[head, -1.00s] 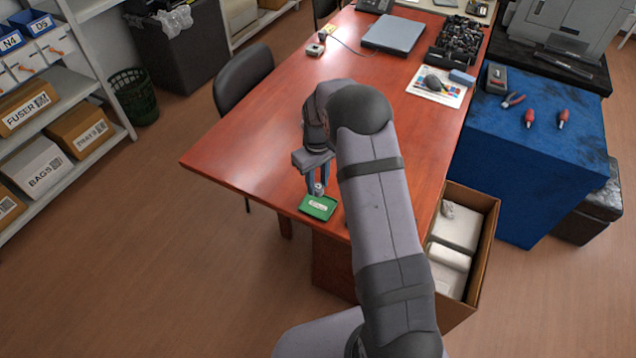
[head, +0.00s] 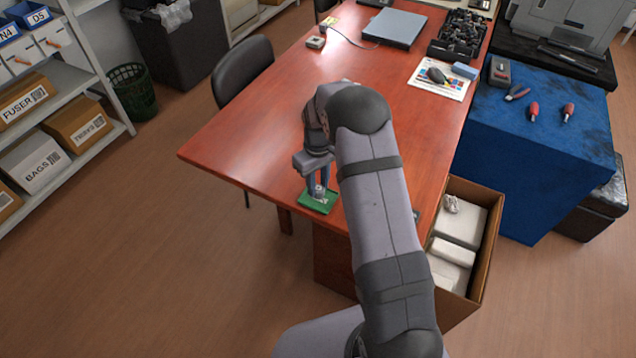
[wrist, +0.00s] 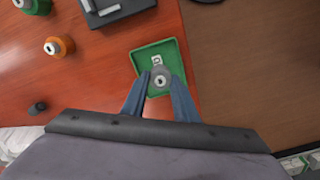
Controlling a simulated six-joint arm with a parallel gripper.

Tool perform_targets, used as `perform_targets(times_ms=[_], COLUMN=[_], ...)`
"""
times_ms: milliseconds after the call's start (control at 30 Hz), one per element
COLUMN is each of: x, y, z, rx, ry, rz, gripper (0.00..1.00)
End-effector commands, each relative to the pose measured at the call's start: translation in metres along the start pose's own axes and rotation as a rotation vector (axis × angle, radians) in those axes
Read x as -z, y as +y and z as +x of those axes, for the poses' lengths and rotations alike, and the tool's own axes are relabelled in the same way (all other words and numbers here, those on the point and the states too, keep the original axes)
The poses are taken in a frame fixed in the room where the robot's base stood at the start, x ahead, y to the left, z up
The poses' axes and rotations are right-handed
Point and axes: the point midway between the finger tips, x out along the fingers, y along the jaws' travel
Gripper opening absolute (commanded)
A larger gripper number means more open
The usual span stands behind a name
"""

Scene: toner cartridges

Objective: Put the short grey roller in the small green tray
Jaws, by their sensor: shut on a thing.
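The small green tray (head: 306,201) lies near the front edge of the red-brown table, and it also shows in the wrist view (wrist: 147,53). My gripper (head: 318,191) points down over the tray. In the wrist view my gripper (wrist: 160,86) is shut on the short grey roller (wrist: 161,76), whose round end with a dark centre shows between the fingertips. The roller appears upright, over or inside the tray. I cannot tell whether it touches the tray floor.
The table edge is close on the tray's right. An open cardboard box (head: 488,240) stands beside the table.

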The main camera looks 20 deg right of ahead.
Motion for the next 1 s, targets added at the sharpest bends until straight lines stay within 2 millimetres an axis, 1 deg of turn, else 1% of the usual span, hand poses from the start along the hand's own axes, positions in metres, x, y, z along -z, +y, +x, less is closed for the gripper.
perform_targets(times_ms=[500,1000], x=[0.0000,-0.0005], y=[0.0000,-0.0001], z=[0.0003,0.0061], rx=[0.000,0.000], ry=[0.000,-0.001], rz=[0.000,0.000], gripper=[0.05,0.05])
